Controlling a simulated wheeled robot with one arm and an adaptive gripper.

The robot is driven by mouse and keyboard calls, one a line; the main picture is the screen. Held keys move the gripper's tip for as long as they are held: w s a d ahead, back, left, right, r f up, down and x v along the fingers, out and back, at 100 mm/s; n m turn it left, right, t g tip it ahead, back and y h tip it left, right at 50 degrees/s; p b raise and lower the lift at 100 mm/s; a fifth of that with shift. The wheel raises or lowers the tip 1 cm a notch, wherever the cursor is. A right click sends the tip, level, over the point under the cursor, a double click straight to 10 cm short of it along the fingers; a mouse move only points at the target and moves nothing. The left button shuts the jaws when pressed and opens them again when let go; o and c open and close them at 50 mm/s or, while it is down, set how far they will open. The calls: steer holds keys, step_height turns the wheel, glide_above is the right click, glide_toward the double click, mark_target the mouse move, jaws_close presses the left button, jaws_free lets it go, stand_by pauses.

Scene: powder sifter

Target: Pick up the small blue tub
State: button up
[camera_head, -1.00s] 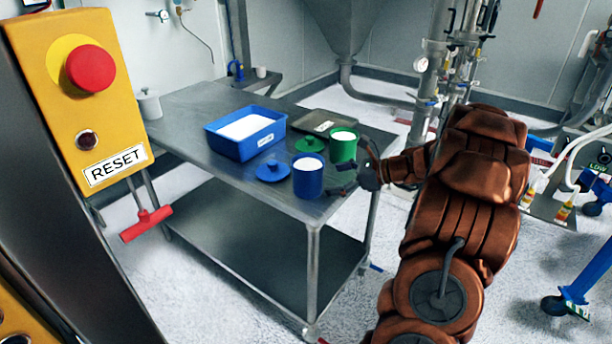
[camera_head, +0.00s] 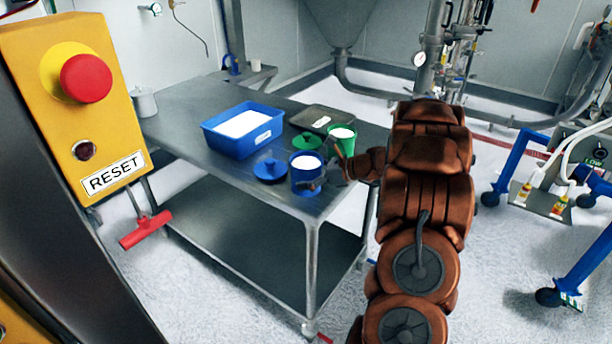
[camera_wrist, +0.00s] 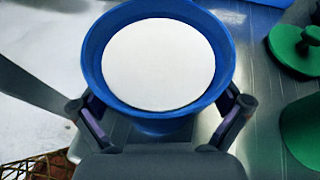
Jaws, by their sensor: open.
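The small blue tub (camera_head: 305,176) stands upright on the metal table, near its front right corner, filled with white powder. In the wrist view the tub (camera_wrist: 160,118) fills the upper middle, its round rim and white contents facing me. My gripper (camera_head: 325,178) is at the tub's right side in the head view. In the wrist view my open gripper (camera_wrist: 162,115) has one finger on each side of the tub's near wall. I cannot tell whether the fingers touch it. The tub's lower part is mostly hidden.
A blue lid (camera_head: 270,170) lies left of the tub. A green tub (camera_head: 341,142) and green lid (camera_head: 306,141) are close behind. A large blue tray (camera_head: 232,148) of white powder and a grey tray (camera_head: 318,119) stand farther back. The table's left front (camera_head: 205,155) is clear.

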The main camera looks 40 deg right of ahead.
steer(key=c, duration=1.1)
steer(key=shift+r, duration=0.1)
steer(key=shift+c, duration=0.2)
